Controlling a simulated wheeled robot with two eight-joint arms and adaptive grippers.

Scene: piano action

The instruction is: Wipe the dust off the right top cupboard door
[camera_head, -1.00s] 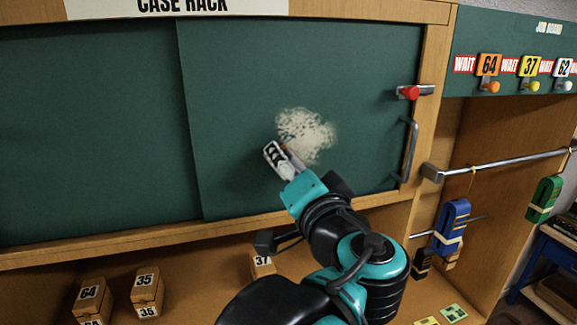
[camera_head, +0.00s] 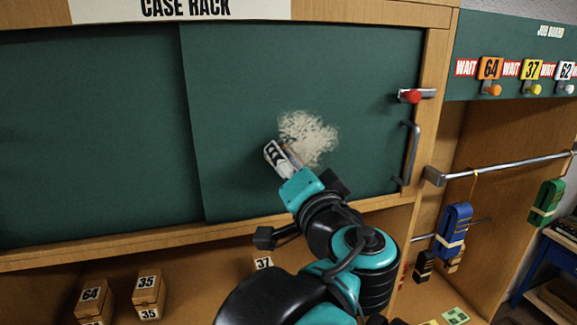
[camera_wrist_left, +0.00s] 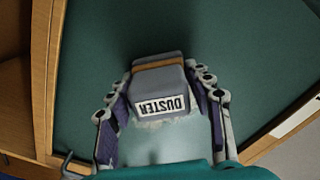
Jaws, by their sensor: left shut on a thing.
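The right top cupboard door (camera_head: 240,90) is a flat dark green panel, also behind the gripper in the left wrist view (camera_wrist_left: 260,50). A pale, speckled dust patch (camera_head: 310,134) lies near its middle. My left gripper (camera_head: 283,158) is at the patch's lower left edge, close to the door. It is shut on a grey duster (camera_wrist_left: 158,78) with an orange band and an upside-down "DUSTER" label. In the head view the duster is mostly hidden by the fingers. I cannot tell whether it touches the door. My right gripper is in neither view.
A red knob (camera_head: 412,96) and a grey bar handle (camera_head: 411,153) stand out at the door's right edge. A metal rail (camera_head: 500,168) with hanging blue (camera_head: 453,228) and green (camera_head: 546,202) bundles is further right. Numbered wooden blocks (camera_head: 148,290) sit on the shelf below.

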